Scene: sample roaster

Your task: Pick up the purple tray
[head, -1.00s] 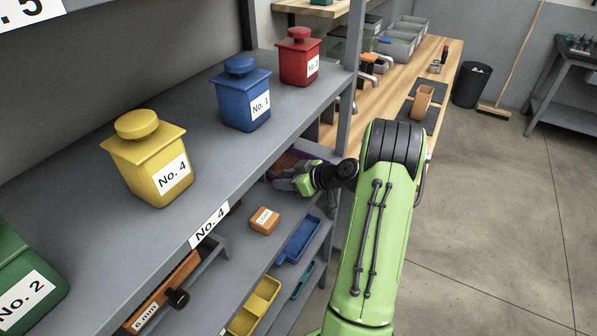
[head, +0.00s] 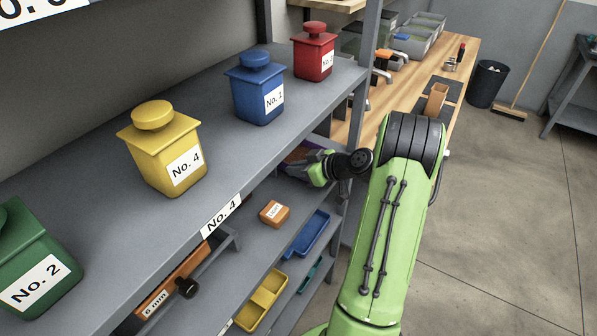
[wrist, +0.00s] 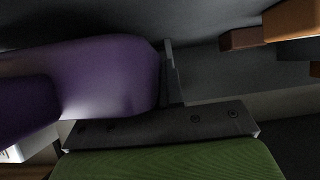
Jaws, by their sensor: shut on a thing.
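The purple tray (head: 297,154) is on the shelf level below the canisters, at the far end of the rack, and mostly hidden by the upper shelf and my gripper. In the wrist view the purple tray (wrist: 105,75) is large and close, filling the left side. My gripper (head: 298,168) reaches into the shelf from the right and is shut on the tray. In the wrist view a grey finger (wrist: 172,75) lies against the tray's end. Whether the tray is clear of the shelf I cannot tell.
The upper shelf (head: 215,150) overhangs the tray, bearing several canisters. A rack post (head: 357,130) stands close to my arm. An orange block (head: 274,213), a blue tray (head: 307,234) and a yellow tray (head: 262,300) are lower down. Open floor lies right.

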